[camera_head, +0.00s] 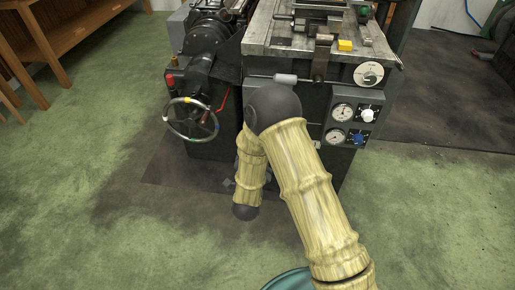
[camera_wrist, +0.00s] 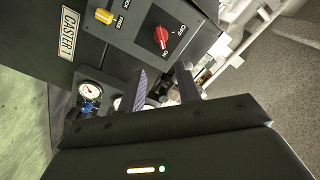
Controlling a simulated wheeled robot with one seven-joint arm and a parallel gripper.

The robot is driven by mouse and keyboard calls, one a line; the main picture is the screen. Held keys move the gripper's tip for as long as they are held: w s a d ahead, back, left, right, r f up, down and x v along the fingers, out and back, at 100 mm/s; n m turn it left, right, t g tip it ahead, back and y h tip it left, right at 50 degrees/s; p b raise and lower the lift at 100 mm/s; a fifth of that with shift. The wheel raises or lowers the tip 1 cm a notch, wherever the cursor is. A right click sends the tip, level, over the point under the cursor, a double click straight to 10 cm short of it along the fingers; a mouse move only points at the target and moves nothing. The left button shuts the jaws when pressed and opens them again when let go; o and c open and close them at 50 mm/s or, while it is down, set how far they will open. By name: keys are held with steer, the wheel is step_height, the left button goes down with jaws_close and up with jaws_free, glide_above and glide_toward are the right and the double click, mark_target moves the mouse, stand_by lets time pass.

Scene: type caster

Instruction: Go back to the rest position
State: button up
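In the wrist view my gripper (camera_wrist: 162,70) shows two dark fingers with a gap between them and nothing held. The fingers point toward a dark control panel (camera_wrist: 120,42) labelled "CASTER 1". A red rotary switch (camera_wrist: 161,38) marked OFF and ON lies just beyond the fingertips. I cannot tell whether a finger touches the panel. In the head view my bent arm (camera_head: 310,190) with a bamboo-like surface reaches toward the type caster (camera_head: 300,85). My gripper is hidden in that view.
A handwheel (camera_head: 191,118) juts out at the machine's left. Gauges (camera_head: 342,112) and a blue knob (camera_head: 357,139) sit on its front right. Wooden shelves (camera_head: 60,30) stand at the back left. The green floor (camera_head: 90,150) at left is clear.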

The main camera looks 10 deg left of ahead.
steer(key=d+r+n+g+y, duration=0.2)
steer(key=d+r+n+g, duration=0.25)
steer(key=d+g, duration=0.35)
steer(key=s+d+r+n+g+h, duration=0.1)
steer(key=s+d+r+n+g, duration=0.2)
steer(key=s+d, duration=0.55)
steer(key=s+d+n+g, duration=0.2)
steer(key=s+d+g, duration=0.3)
steer(key=s, duration=0.6)
step_height(320, 180, up, 30)
steer(key=p, duration=3)
steer(key=shift+d+r+t, duration=0.2)
steer(key=shift+d+t, duration=0.1)
steer(key=shift+s, duration=0.1)
